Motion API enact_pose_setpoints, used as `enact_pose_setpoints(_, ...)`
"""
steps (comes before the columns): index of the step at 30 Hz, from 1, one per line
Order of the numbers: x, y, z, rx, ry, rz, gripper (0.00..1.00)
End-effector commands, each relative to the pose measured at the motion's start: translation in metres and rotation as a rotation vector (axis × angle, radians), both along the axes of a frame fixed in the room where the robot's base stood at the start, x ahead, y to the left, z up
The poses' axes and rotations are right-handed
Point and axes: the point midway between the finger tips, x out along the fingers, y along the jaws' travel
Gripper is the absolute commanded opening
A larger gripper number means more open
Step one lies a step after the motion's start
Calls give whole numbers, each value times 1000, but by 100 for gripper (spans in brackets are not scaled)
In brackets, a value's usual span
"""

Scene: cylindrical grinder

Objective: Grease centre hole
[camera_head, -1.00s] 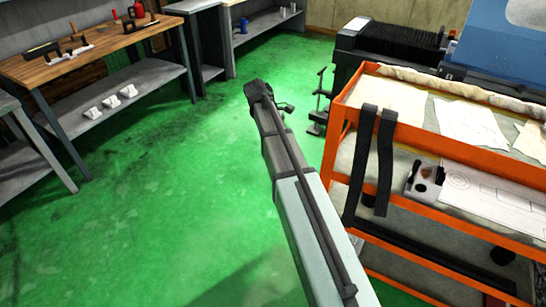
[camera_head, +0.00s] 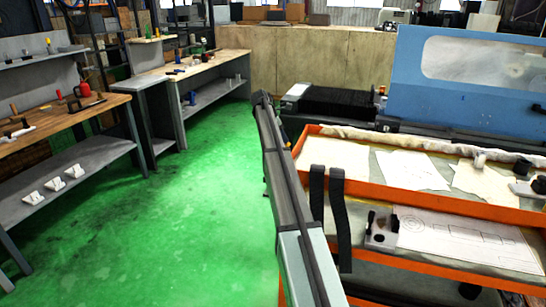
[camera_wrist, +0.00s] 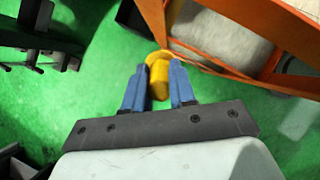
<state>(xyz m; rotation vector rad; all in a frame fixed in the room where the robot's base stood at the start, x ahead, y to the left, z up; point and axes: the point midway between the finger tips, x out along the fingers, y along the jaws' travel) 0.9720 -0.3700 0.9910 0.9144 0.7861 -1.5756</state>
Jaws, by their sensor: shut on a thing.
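In the wrist view my gripper (camera_wrist: 159,69) has its two blue fingers closed on a yellow, roughly cylindrical thing (camera_wrist: 159,84) with a wider rim at its far end. It hangs above the green floor, close to the orange frame of a cart. In the head view my arm stretches forward from the bottom, and the gripper and the yellow thing are hidden behind it. A machine with a blue hood (camera_head: 415,75) and a black bellows cover (camera_head: 340,106) stands at the back right, seemingly the grinder. No centre hole can be made out.
An orange cart (camera_head: 440,200) stands right of my arm with papers, a drawing (camera_head: 470,238), a small grey block (camera_head: 382,230) and hanging black straps (camera_head: 340,220). Wooden-topped benches (camera_head: 100,105) line the left. Green floor (camera_head: 190,220) between them is clear.

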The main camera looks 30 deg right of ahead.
Motion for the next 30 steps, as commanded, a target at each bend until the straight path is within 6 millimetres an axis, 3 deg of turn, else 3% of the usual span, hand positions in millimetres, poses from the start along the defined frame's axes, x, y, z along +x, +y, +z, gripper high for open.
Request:
enact_pose_setpoints(1, 24, -15, 9, -1, 0, 21, 0)
enact_pose_setpoints(4, 51, -37, 24, -3, 2, 69, 0)
enact_pose_setpoints(7, 70, -62, 42, -4, 4, 112, 0)
enact_pose_setpoints(10, 75, -93, 57, -6, 7, 144, 0)
enact_pose_setpoints(17, 41, -172, 77, -8, 12, 142, 0)
enact_pose_setpoints(30, -64, -312, 95, -12, 18, 51, 0)
